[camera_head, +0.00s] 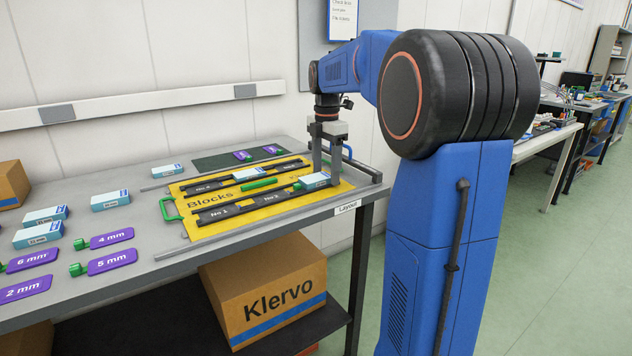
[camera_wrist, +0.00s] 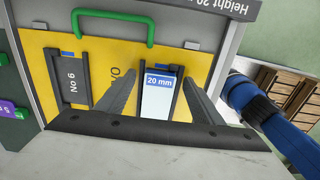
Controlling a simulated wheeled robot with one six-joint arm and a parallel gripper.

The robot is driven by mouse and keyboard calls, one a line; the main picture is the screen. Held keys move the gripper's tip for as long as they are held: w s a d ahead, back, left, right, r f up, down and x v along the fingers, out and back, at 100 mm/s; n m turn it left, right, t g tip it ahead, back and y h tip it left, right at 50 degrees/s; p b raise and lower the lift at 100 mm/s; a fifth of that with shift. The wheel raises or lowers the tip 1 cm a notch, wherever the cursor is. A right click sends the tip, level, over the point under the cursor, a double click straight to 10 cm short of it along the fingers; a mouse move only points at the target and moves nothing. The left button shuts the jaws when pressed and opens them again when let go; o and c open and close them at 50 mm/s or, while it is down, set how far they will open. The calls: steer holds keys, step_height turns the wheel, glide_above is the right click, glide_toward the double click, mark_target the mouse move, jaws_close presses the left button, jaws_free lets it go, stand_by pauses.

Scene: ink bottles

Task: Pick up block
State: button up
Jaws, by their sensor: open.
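A white and blue block (camera_head: 316,179) lies near the right end of the front dark rail on the yellow board marked "Blocks" (camera_head: 207,193). In the wrist view the block (camera_wrist: 156,102) shows a blue end marked "20 mm". My gripper (camera_head: 326,176) points down over the right end of the board. In the wrist view my gripper (camera_wrist: 160,82) is open, with one finger on each side of the block. I see a gap between each finger and the block. Exact finger height is hard to tell.
Other white and blue blocks (camera_head: 110,200) and purple tags (camera_head: 111,261) lie on the grey table at left. A green handle (camera_head: 170,210) is at the board's left end. A dark mat (camera_head: 216,161) lies behind. A Klervo carton (camera_head: 265,299) stands below.

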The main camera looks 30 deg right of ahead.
steer(key=c, duration=1.2)
steer(key=shift+r, duration=0.1)
